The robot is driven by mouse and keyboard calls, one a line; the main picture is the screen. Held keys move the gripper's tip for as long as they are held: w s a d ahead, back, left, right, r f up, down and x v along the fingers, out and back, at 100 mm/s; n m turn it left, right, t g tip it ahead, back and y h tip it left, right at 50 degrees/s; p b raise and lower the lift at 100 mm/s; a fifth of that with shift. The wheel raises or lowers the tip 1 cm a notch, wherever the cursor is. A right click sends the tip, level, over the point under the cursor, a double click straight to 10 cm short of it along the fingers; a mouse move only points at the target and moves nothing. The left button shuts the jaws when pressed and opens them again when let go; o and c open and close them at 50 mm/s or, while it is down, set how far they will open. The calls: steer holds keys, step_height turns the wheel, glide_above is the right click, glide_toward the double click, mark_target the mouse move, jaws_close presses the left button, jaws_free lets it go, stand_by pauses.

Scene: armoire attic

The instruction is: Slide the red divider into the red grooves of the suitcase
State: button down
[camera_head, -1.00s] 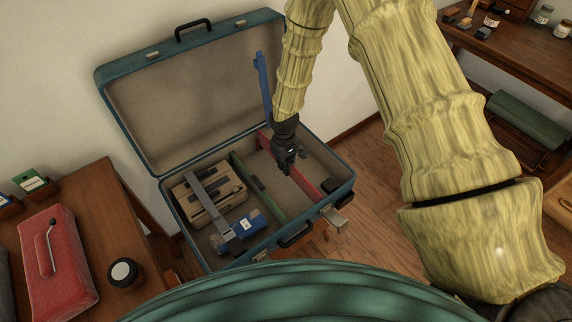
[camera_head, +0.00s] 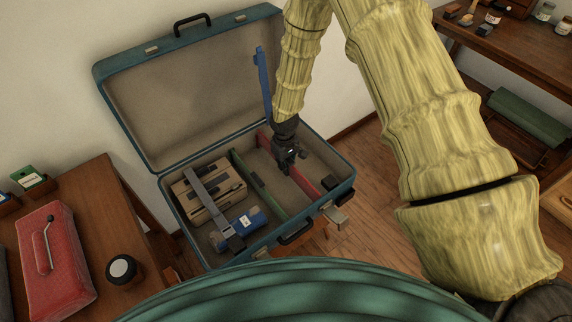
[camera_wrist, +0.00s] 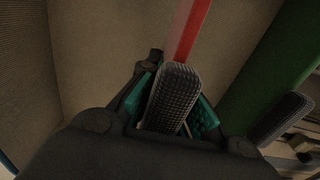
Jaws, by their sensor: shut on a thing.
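The red divider (camera_head: 298,176) is a thin red strip inside the right part of the open teal suitcase (camera_head: 350,190), running from the back wall towards the front. My gripper (camera_head: 287,164) is shut on the divider from above, near its middle.
A green divider (camera_head: 258,182) stands left of the red one. Further left lie a tan box (camera_head: 200,202) and a blue item (camera_head: 240,228) under a grey strap. A blue strip (camera_head: 262,75) rises by the raised lid.

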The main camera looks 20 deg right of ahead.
steer(key=shift+f+b, duration=0.55)
steer(key=shift+f, duration=0.75)
steer(key=c, duration=1.5)
jaws_free()
step_height(320, 180, up, 12)
steer(key=shift+a+r, duration=0.1)
